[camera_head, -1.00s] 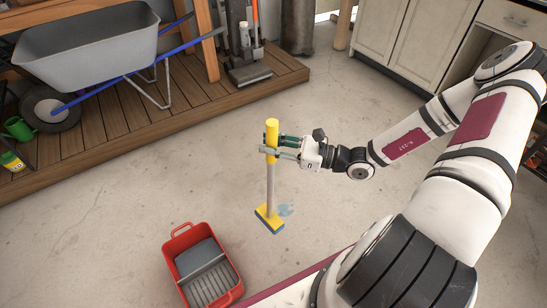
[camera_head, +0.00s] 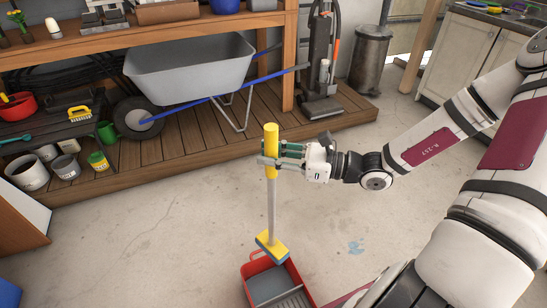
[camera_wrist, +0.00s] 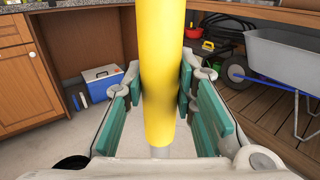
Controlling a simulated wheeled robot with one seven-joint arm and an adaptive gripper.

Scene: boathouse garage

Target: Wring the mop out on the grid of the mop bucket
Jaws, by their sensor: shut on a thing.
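The mop (camera_head: 271,205) has a yellow handle grip, a grey shaft and a yellow and blue head (camera_head: 271,247). It hangs nearly upright in my gripper (camera_head: 270,162), which is shut on the yellow grip. In the wrist view the grip (camera_wrist: 159,70) stands between the green finger pads of my gripper (camera_wrist: 160,95). The red mop bucket (camera_head: 247,272) is at the bottom of the head view, partly cut off, with a grey grid (camera_head: 292,301). The mop head overlaps the bucket's far rim in the picture; its height above it is hard to tell.
A wheelbarrow (camera_head: 190,70) and paint cans stand on a wooden platform (camera_head: 180,150) behind. A cooler (camera_wrist: 102,82) shows in the wrist view. The floor left of the bucket is clear.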

